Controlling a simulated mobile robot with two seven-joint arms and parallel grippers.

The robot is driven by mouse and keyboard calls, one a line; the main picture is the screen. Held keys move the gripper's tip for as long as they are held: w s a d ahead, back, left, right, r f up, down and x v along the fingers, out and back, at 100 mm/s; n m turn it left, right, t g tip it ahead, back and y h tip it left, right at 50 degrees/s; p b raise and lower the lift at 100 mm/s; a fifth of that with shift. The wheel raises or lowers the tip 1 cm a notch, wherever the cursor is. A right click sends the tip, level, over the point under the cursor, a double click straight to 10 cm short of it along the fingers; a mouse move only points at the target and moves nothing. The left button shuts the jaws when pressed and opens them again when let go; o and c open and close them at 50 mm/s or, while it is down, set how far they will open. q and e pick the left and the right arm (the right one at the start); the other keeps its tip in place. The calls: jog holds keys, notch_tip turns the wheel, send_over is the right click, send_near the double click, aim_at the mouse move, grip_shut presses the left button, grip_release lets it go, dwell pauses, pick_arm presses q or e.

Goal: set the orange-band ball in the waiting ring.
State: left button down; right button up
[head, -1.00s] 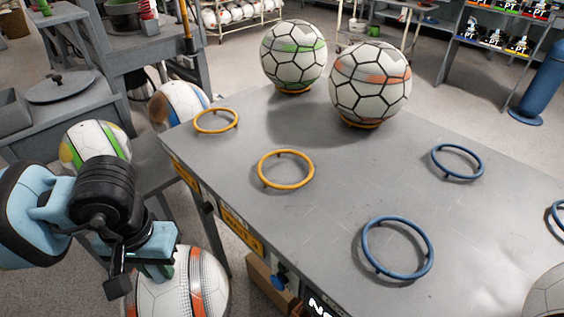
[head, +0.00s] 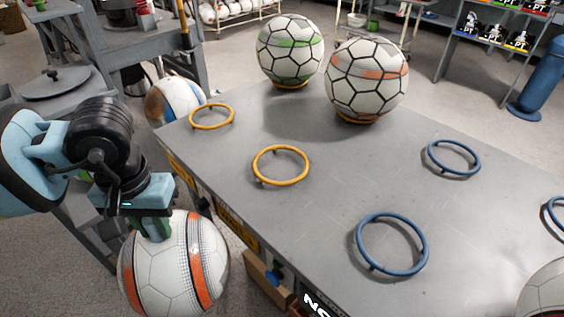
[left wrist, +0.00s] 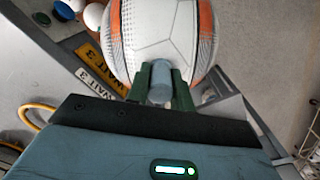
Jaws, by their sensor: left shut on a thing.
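A white ball with orange bands (head: 172,268) hangs at the lower left in the head view, beside the table's near left edge and apart from it. My left gripper (head: 157,228) is shut at the top of this ball. In the left wrist view, the green fingers (left wrist: 161,85) close on a grey-blue stub at the ball (left wrist: 155,35). Two empty yellow rings stand on the table's left side: a nearer one (head: 281,166) and a farther one (head: 212,117). My right gripper is not in view.
On the grey table (head: 330,180), a green-band ball (head: 290,50) and another orange-band ball (head: 366,80) sit on yellow rings at the back. Empty blue rings (head: 392,244) (head: 454,158) stand on the right. A blue-brown ball (head: 175,102) is beyond the left edge. The table's middle is clear.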

aim_at(153, 260)
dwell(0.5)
pick_arm(q)
jog(key=s+f, duration=0.4)
jog(key=f, duration=0.1)
jog(key=shift+s, duration=0.1)
dwell(0.3)
